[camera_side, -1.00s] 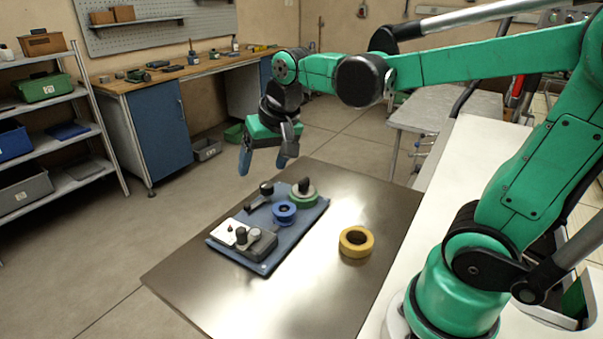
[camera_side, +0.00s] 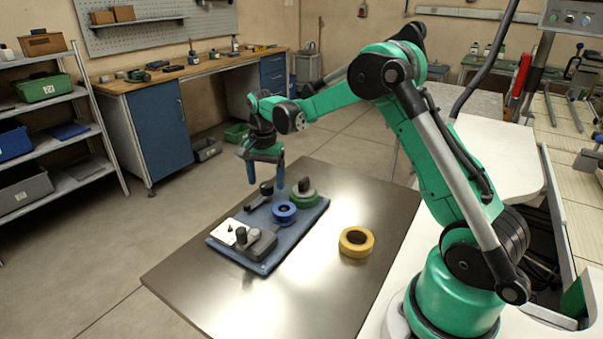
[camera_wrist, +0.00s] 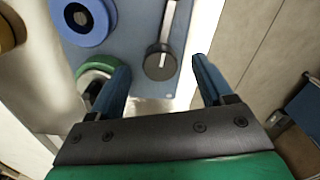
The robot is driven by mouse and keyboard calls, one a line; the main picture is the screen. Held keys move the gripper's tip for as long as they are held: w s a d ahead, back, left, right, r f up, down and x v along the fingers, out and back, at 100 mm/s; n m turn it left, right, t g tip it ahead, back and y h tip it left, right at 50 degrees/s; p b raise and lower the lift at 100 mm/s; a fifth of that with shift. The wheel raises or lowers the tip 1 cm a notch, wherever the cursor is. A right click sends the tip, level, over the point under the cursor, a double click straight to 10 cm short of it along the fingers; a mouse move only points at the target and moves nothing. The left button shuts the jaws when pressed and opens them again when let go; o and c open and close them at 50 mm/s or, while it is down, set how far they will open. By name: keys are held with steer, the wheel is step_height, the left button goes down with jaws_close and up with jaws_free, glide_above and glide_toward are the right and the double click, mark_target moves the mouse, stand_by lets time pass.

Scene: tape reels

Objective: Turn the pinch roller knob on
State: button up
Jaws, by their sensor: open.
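A blue deck board (camera_side: 282,239) lies on the table. At its far end is a black knob (camera_side: 266,188) on a grey lever arm; it also shows in the wrist view (camera_wrist: 160,63). A grey block (camera_side: 262,244) with dark knobs sits at the near end. I cannot tell which knob is the pinch roller knob. My gripper (camera_side: 266,172) is open and empty, pointing down above the far end of the board. In the wrist view the lever's black knob appears between the open fingers (camera_wrist: 159,72), below them and apart.
A green reel (camera_side: 304,199) with a dark knob and a blue reel (camera_side: 284,212) sit on the board. A yellow tape reel (camera_side: 356,243) lies on the table (camera_side: 330,300) to the right.

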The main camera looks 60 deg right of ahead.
steer(key=shift+f, duration=0.75)
jaws_close()
